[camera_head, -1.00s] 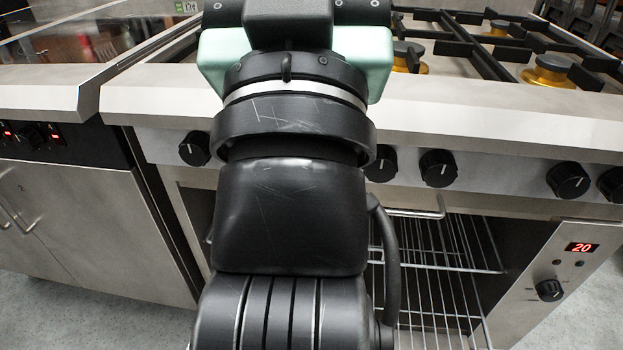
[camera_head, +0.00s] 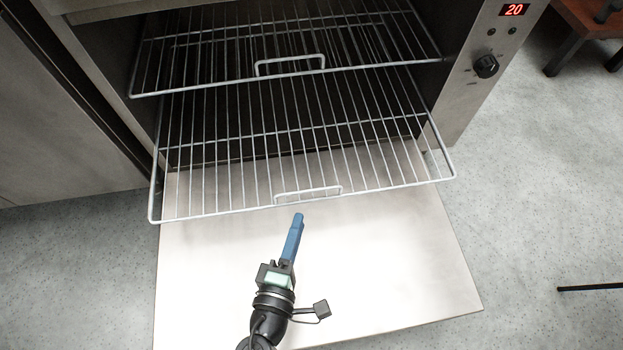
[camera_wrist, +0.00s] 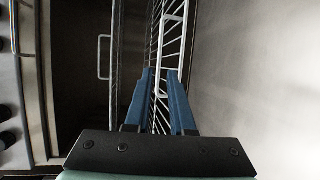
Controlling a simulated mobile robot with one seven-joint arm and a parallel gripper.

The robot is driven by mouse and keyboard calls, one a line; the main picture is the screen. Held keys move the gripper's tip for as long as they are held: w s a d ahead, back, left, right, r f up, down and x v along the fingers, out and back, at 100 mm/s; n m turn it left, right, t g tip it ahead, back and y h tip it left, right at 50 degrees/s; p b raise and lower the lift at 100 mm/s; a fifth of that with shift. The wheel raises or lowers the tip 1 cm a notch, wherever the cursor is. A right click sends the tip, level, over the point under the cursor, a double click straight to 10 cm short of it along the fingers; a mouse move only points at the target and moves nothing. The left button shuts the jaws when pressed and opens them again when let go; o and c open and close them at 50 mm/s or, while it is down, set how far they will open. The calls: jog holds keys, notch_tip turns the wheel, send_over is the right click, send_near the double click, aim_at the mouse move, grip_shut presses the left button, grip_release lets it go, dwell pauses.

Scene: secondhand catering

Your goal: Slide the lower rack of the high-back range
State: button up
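The high-back range's open oven (camera_head: 483,90) holds two wire racks. The lower rack (camera_head: 235,209) sticks out of the cavity above the lowered door, with a wire handle (camera_head: 308,191) at its front edge. My gripper (camera_head: 298,217) is just in front of this handle, its blue fingers seen edge-on. In the wrist view, the fingers of my gripper (camera_wrist: 160,72) are apart, one on each side of the lower rack's handle (camera_wrist: 166,50). I cannot tell whether they touch it.
The upper rack (camera_head: 290,68) with its own handle sits above, less far out. The lowered oven door (camera_head: 400,260) lies flat beneath my gripper. A cabinet (camera_head: 50,110) stands at the left.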

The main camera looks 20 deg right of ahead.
aim_at(312, 186)
jog(key=b+x, duration=0.4)
jog(key=x, duration=0.8)
jog(key=shift+w+d, duration=0.25)
jog(key=shift+w, duration=0.05)
jog(key=shift+c, duration=0.3)
grip_shut()
dwell(0.5)
